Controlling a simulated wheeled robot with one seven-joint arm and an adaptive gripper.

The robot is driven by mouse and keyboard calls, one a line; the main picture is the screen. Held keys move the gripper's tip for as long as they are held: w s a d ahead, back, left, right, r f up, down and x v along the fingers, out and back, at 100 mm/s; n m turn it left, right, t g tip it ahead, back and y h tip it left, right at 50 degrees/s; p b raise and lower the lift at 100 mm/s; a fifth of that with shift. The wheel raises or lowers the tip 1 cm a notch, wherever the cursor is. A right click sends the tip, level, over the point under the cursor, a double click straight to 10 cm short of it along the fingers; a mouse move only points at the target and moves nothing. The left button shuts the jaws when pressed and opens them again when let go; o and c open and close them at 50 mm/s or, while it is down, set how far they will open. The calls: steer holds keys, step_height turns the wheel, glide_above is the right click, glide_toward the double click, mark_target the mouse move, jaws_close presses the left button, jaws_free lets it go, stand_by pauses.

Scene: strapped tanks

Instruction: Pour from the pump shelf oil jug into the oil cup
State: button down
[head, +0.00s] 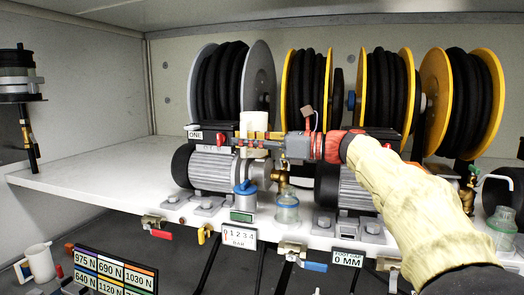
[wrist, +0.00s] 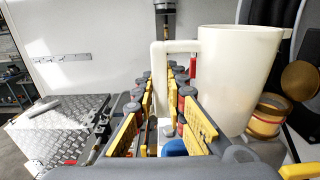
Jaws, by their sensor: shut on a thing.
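The cream oil jug (head: 253,122) stands out upright in front of the reels, above the shelf's pumps; its base is hidden. In the wrist view the jug (wrist: 236,80) is large, with its handle (wrist: 172,48) on the left. My gripper (head: 222,139) reaches in from the right, and its fingers (wrist: 165,105) are shut on the handle. I cannot tell for sure which is the oil cup.
Pump motors (head: 208,168) stand close below my gripper. Hose reels (head: 305,88) fill the back. Valves with red (head: 162,234) and blue handles line the shelf's front edge. The shelf's left part (head: 95,168) is clear. Another white jug (head: 40,262) is at lower left.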

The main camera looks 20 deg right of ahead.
steer(key=s, duration=0.1)
steer(key=s+a+r, duration=0.2)
steer(key=shift+s+a+r+p, duration=0.15)
steer(key=shift+s+r+p, duration=0.1)
steer(key=shift+p, duration=0.05)
stand_by(0.3)
